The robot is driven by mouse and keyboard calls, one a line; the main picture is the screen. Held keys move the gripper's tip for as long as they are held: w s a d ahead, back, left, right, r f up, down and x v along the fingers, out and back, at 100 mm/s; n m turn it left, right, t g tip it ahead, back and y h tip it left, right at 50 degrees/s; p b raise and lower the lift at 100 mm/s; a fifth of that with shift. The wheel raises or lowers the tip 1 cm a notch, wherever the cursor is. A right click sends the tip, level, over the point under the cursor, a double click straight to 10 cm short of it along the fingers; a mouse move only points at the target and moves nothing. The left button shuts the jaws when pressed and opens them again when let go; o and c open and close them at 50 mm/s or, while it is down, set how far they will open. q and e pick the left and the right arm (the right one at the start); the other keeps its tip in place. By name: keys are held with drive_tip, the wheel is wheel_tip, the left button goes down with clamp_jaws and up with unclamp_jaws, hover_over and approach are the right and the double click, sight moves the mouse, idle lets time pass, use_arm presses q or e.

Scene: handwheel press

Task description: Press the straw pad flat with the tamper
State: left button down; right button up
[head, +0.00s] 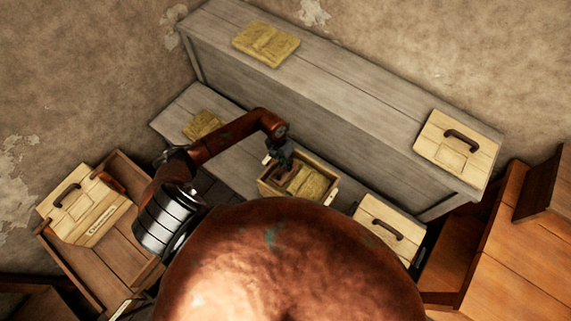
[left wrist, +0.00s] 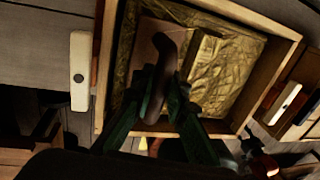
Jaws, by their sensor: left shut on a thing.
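My left gripper (head: 284,162) reaches down into an open wooden box (head: 325,193) on the lower bench. In the left wrist view, the gripper (left wrist: 168,88) is shut on the dark curved handle of the tamper (left wrist: 163,50). The tamper's flat brownish plate lies over part of the straw pad (left wrist: 235,65); whether it touches is hard to tell. The pad fills the box, with a raised ridge beside the plate. In the head view, the pad (head: 309,184) shows beside the gripper. My right gripper is not in view.
A spare straw pad (head: 266,43) lies on the high grey ledge, another (head: 204,124) on the lower bench. Pale lids with dark handles rest at the ledge's right end (head: 457,142), right of the box (head: 390,226), and on a brown crate (head: 87,207) at left.

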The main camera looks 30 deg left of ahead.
use_arm(q)
drive_tip(key=shift+f, duration=0.3)
drive_tip(key=shift+s+f+b, duration=0.15)
drive_tip(key=shift+f+b, duration=0.15)
idle(1.5)
drive_tip(key=shift+r, duration=0.1)
drive_tip(key=p+v, duration=0.2)
drive_tip(key=v, duration=0.1)
drive_tip(key=d+p+v, duration=0.1)
drive_tip(key=p+v, duration=0.2)
drive_tip(key=d+p+v, duration=0.1)
drive_tip(key=p+v, duration=0.1)
drive_tip(key=v, duration=0.2)
drive_tip(key=shift+r+p, duration=0.15)
drive_tip(key=shift+p, duration=0.15)
